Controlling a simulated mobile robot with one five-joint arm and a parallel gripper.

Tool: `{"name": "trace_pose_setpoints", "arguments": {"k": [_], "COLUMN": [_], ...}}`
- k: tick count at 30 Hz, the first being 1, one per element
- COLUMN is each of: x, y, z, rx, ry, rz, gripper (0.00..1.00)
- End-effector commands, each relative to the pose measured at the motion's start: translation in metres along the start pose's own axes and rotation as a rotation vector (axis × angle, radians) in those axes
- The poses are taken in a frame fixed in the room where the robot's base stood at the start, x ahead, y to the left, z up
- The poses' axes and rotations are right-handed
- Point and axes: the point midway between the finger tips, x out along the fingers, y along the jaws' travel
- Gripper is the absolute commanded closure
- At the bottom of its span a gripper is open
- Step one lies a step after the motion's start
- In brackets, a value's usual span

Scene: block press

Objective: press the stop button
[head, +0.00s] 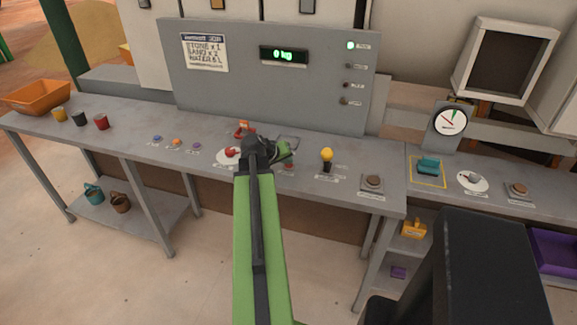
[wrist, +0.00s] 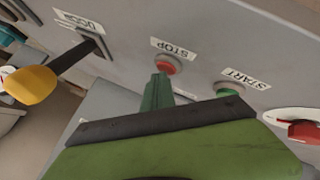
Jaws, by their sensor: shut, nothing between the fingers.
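The stop button is a small red round button in a grey collar, under a STOP label, in the wrist view (wrist: 168,65). In the head view a bit of it shows just below my gripper (head: 289,166). My gripper (head: 287,152) is shut and empty. In the wrist view its green fingertips (wrist: 157,92) point at the stop button and end right at its lower edge. I cannot tell whether they touch it. The green start button (wrist: 228,89) sits to the right, partly hidden by my gripper.
A yellow-knobbed door lever (wrist: 30,85) stands left of the stop button in the wrist view, and right of my gripper in the head view (head: 327,156). A red dial knob (wrist: 304,131) is at the right. A display panel (head: 284,54) rises behind the grey counter (head: 130,140).

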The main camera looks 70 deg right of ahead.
Motion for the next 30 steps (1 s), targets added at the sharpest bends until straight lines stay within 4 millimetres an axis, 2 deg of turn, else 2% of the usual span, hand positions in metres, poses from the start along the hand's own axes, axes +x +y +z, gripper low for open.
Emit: {"name": "trace_pose_setpoints", "arguments": {"k": [11,22,30], "x": [0.001,-0.012,-0.012], "y": [-0.001,0.009,0.008], "z": [0.001,-0.009,-0.009], "rx": [0.000,0.000,0.000], "ry": [-0.001,0.000,0.000], "rz": [0.000,-0.001,-0.001], "gripper": [1.00,1.00,1.00]}}
